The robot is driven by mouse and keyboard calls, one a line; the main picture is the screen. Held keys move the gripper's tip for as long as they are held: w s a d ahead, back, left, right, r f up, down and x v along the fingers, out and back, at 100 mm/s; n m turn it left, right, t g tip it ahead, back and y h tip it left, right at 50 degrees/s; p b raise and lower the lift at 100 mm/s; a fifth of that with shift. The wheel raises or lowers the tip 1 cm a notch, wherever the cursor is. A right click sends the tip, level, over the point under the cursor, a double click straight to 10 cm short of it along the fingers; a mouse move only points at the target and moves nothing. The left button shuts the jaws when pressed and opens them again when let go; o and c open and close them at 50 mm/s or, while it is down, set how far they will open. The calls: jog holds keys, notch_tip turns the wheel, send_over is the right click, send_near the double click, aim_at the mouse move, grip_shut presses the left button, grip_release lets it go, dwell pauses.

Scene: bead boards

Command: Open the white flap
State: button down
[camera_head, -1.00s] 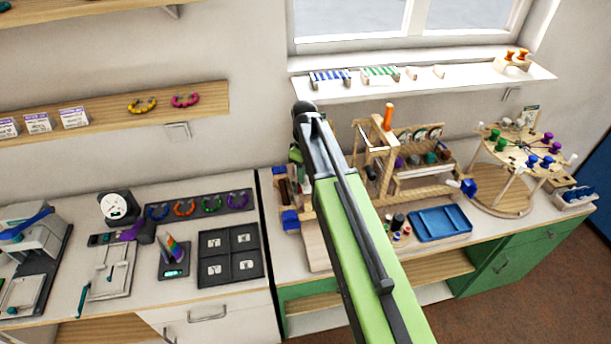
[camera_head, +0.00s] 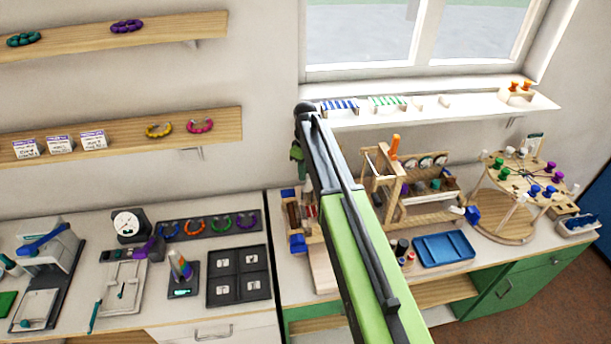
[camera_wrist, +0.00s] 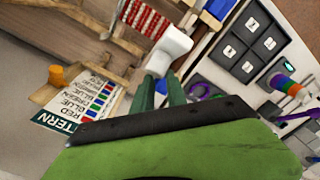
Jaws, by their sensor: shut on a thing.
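The exact grip is small and partly hidden by the fingers. In the head view my arm covers the white flap, and only a green part of my gripper shows near the wrist, over the left end of the wooden bead stand.
The wooden bead stand (camera_head: 420,212) has an orange peg (camera_head: 394,147) on top. A black four-part tray (camera_head: 238,276) lies to the left. A printed colour card (camera_wrist: 82,100) shows in the wrist view.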

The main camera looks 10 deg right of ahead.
jog(key=shift+d, duration=0.75)
jog(key=c, duration=1.2)
grip_release()
jog(key=shift+w+d+f, duration=0.1)
jog(key=shift+d, duration=0.15)
jog(key=shift+o, duration=0.2)
jog(key=shift+a, duration=0.1)
notch_tip(320, 180, up, 12)
jog(key=p, duration=1.2)
jog(key=shift+a, duration=0.15)
